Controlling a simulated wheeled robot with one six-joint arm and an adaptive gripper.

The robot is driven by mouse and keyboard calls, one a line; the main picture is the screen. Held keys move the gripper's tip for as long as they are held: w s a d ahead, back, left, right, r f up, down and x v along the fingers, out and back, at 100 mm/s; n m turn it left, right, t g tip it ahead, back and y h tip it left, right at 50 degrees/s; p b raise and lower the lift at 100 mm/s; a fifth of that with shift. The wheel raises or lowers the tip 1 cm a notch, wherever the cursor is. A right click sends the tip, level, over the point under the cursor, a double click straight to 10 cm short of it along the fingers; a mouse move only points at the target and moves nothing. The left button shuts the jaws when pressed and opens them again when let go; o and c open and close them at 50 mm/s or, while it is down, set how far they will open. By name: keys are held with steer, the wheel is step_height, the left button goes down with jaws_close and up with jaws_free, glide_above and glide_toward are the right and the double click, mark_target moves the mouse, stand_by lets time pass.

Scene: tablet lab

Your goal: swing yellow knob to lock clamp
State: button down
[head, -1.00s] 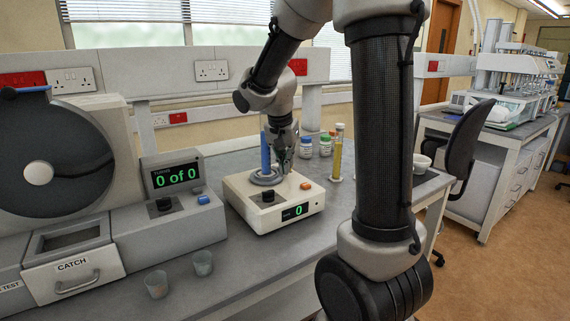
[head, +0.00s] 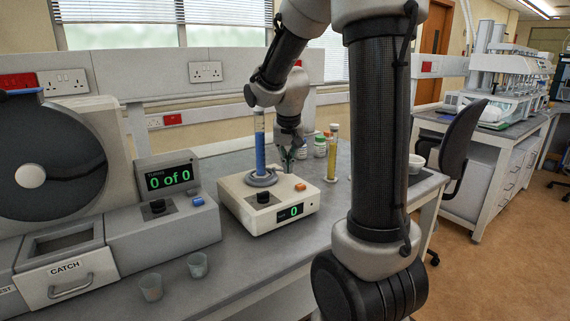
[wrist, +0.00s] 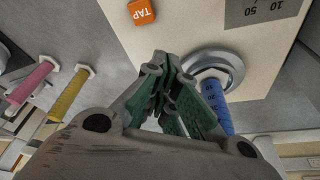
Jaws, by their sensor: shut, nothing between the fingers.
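The cream tapping device (head: 240,206) stands on the bench and shows 0 on its display. A tall clear cylinder with blue contents (head: 260,152) stands upright in the round grey clamp ring (head: 262,180) on its top. The ring (wrist: 234,66) and blue cylinder (wrist: 216,108) also show in the wrist view. My gripper (head: 287,170) is just right of the cylinder, low over the device's back edge. In the wrist view its green-padded fingers (wrist: 162,68) are shut and empty, beside the ring and apart from the cylinder. I cannot make out a yellow knob; the fingers may hide it.
An orange TAP button (wrist: 141,11) and black dial (head: 263,197) are on the device. A yellow-filled cylinder (head: 332,155) and lidded jars (head: 320,147) stand to its right. A tablet tester (head: 170,222) and two cups (head: 197,265) are on the left.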

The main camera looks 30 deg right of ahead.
steer(key=shift+w+d+n+y, duration=0.2)
steer(key=shift+d+n+y, duration=0.2)
steer(key=shift+d+n, duration=0.65)
steer(key=shift+w+d+n+y, duration=0.2)
steer(key=shift+n, duration=0.65)
steer(key=shift+w+d+n+y, duration=0.2)
steer(key=shift+n, duration=0.6)
steer(key=shift+w+d+n, duration=0.1)
steer(key=shift+d+n, duration=0.1)
steer(key=shift+n, duration=0.1)
steer(key=shift+w+d, duration=0.3)
steer(key=shift+w, duration=0.05)
